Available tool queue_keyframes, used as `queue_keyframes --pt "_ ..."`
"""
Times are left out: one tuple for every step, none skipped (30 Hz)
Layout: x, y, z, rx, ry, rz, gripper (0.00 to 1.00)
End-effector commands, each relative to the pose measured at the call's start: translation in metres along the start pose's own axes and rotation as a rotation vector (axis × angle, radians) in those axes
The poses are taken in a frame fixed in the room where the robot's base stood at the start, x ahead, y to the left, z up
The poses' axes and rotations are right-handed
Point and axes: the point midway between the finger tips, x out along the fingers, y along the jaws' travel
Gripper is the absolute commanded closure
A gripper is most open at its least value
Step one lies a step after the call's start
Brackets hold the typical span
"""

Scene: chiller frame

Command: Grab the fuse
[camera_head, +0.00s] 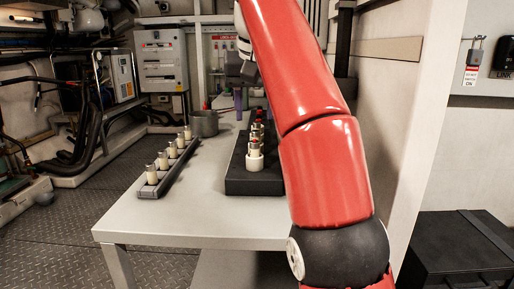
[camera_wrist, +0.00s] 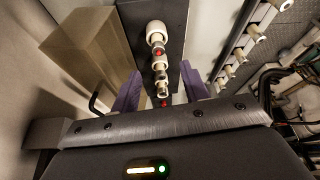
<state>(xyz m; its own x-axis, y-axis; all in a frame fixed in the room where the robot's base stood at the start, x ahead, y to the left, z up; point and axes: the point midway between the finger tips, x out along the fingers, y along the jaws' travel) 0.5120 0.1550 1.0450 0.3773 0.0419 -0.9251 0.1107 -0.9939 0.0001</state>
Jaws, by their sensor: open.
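Several white fuses with metal caps stand in a row in a black block (camera_head: 240,186) on the table; the nearest fuse (camera_head: 255,160) sits in a white holder. Some of these show red tops. In the wrist view, the row of fuses (camera_wrist: 160,67) runs along the black block (camera_wrist: 174,14) and lies between the purple fingers. My gripper (camera_wrist: 162,88) is open and empty, apart from the fuses. More upright fuses (camera_head: 163,160) stand in a narrow grey rack (camera_head: 148,189) on the left.
A grey pot (camera_head: 204,123) stands behind, between rack and block. The white table (camera_head: 200,215) is clear at the front and between the rows. A wall (camera_head: 388,110) rises close on the right. A black case (camera_head: 465,250) is at the lower right.

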Motion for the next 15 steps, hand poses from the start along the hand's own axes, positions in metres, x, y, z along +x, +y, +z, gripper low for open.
queue_keyframes --pt "0.001 -0.001 0.0 0.0 0.0 0.0 0.55" --pt "0.002 -0.001 0.0 0.0 0.0 0.001 0.55" --pt "0.004 -0.001 0.0 0.0 -0.002 0.001 0.55" --pt "0.005 -0.001 0.0 0.001 0.0 0.001 0.55" --pt "0.007 0.0 0.0 0.001 -0.001 0.001 0.55" --pt "0.01 -0.001 0.0 0.0 -0.001 0.0 0.55" --pt "0.012 -0.001 0.0 0.0 -0.001 0.0 0.55" --pt "0.014 -0.001 0.0 0.0 0.0 0.0 0.55" --pt "0.017 -0.001 0.0 0.0 -0.001 0.0 0.55" --pt "0.018 -0.001 0.0 0.0 0.0 0.0 0.55" --pt "0.02 0.0 0.0 0.0 0.0 0.0 0.55" --pt "0.021 0.0 0.001 0.0 0.0 0.0 0.55" --pt "0.022 0.0 0.001 0.0 0.001 0.0 0.55" --pt "0.023 0.0 0.001 0.0 0.001 0.0 0.55" --pt "0.024 0.0 0.001 0.0 0.002 0.0 0.55"
